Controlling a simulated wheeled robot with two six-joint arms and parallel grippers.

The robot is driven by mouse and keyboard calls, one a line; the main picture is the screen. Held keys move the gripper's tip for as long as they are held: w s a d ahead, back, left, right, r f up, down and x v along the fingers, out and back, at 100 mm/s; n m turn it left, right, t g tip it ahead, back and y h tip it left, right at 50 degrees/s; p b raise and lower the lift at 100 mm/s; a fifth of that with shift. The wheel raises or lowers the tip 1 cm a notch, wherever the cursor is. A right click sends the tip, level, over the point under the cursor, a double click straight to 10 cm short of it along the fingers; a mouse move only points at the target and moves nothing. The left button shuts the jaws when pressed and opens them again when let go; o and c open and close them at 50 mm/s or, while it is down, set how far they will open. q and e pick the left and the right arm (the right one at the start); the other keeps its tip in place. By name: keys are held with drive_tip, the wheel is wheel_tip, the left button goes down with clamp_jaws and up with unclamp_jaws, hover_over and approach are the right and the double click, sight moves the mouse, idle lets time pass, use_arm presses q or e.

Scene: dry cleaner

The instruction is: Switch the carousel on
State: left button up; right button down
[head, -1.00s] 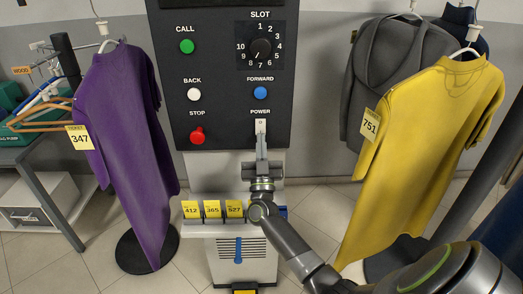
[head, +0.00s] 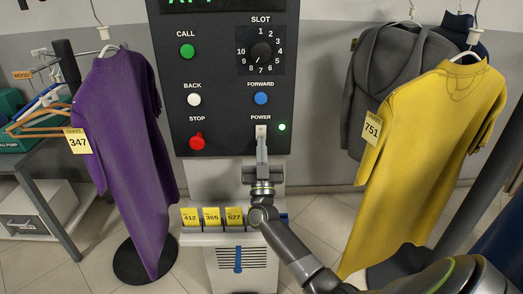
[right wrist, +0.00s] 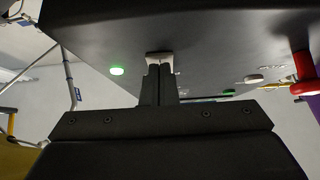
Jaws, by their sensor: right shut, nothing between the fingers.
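The carousel's dark control panel (head: 222,110) stands in the middle of the head view. Its white POWER switch (head: 261,130) is at the lower right, and a green light (head: 282,127) glows beside it. Green letters show on a display (head: 207,4) cut off at the top. My right gripper (head: 262,142) is shut and empty, its tips at the switch from below. In the right wrist view the shut fingertips (right wrist: 160,66) meet the white switch (right wrist: 159,57), partly hiding it, and the green light (right wrist: 117,71) is lit. My left gripper is not in view.
A purple garment (head: 122,140) hangs at left and a yellow one (head: 425,150) at right, near a grey jacket (head: 385,70). Below the panel, a ledge holds yellow tickets (head: 212,216). The panel also has a red STOP button (head: 197,141) and other buttons.

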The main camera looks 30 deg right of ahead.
sight(261, 104)
wheel_tip(261, 104, up, 10)
drive_tip(key=shift+f+p, duration=0.2)
drive_tip(key=shift+p, duration=1)
drive_tip(key=shift+f, duration=0.15)
